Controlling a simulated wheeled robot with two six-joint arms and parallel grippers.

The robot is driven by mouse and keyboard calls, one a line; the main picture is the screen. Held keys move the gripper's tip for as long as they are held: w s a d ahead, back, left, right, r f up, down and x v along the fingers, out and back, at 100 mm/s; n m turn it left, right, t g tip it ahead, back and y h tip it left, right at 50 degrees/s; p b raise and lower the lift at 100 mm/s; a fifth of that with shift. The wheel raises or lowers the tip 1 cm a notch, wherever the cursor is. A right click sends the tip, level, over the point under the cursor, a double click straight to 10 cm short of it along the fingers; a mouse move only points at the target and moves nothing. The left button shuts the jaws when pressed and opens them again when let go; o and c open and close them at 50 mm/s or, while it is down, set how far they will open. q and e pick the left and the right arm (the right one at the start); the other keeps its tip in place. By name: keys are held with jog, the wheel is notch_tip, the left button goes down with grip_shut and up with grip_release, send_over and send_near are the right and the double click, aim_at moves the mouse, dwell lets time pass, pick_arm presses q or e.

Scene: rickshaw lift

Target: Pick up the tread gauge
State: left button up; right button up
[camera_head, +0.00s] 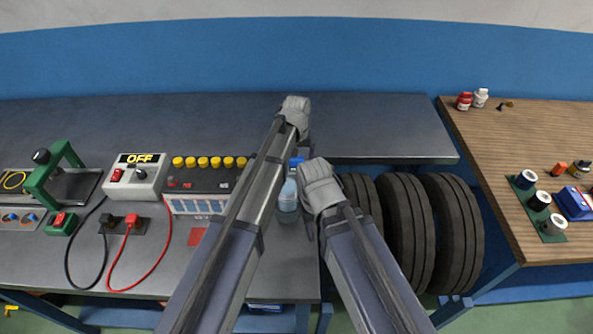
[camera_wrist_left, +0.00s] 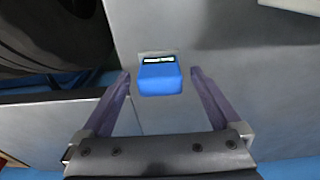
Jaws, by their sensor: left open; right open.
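The tread gauge (camera_wrist_left: 160,79) is a small blue block with a dark and pale display strip. In the left wrist view it lies on the grey bench top, between the open fingers of my left gripper (camera_wrist_left: 160,73), with a gap on each side. In the head view my left gripper (camera_head: 297,106) is over the bench's right part, and its fingers are hidden. A bit of blue shows beside my left arm there, but I cannot tell if it is the gauge. My right gripper (camera_head: 320,182) is lower, by the bench's right edge, its fingertips not clearly seen.
A pale blue bottle (camera_head: 288,200) stands close between my arms. Left of them are a battery (camera_head: 205,182), a switch box (camera_head: 136,176) and cables. Several tyres (camera_head: 405,225) stand under the bench's right part. A wooden table (camera_head: 500,150) is at right. The back bench (camera_head: 380,125) has free room.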

pick_arm(q)
jog(key=c, duration=1.5)
jog(key=shift+o, duration=0.2)
notch_tip(320, 180, up, 10)
jog(key=p, duration=1)
pick_arm(e)
notch_tip(320, 180, up, 10)
